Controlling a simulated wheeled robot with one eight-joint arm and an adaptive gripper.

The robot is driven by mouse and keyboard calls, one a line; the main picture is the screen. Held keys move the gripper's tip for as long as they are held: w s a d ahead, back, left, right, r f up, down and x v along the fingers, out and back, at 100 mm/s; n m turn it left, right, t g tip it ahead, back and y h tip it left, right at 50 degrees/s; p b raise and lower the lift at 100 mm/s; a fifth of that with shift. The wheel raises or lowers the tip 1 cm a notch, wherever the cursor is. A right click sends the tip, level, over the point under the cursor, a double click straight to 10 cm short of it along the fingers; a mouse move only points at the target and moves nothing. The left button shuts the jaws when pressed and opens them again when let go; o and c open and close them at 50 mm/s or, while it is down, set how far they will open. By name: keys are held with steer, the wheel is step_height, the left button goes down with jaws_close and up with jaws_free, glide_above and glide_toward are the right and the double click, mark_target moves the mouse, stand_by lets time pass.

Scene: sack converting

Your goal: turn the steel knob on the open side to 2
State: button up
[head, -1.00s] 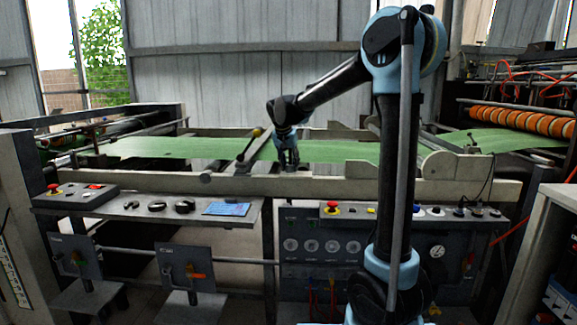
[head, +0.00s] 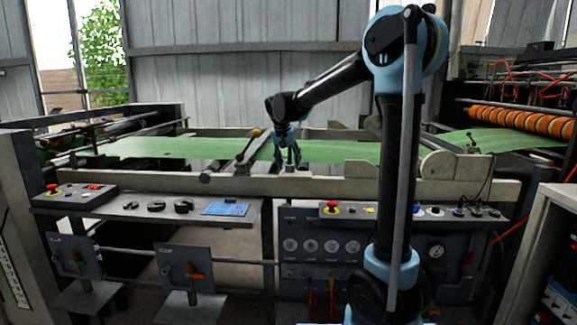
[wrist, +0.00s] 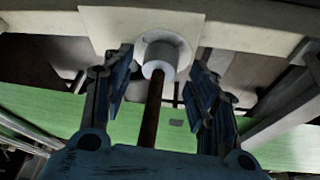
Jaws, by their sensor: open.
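My gripper (head: 287,160) is over the green sheet, behind the pale front beam in the head view. In the wrist view my gripper (wrist: 158,85) is open, with its two fingers apart. A pale grey round knob-like piece (wrist: 160,60) sits on the pale beam just beyond and between the fingertips. A brown rod runs from it toward the gripper's palm. No finger visibly touches it. I cannot tell whether this is the steel knob. No number marking is readable on it, and in the head view I cannot make it out.
The pale front beam (head: 370,187) runs across the machine. The green sheet (head: 190,148) lies behind it. A console with a red button (head: 332,207) and small controls is at the right, and black knobs (head: 184,206) are on the left shelf. Orange rollers (head: 520,122) stand at the right.

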steer(key=v, duration=1)
steer(key=shift+r, duration=0.35)
steer(key=shift+s, duration=0.1)
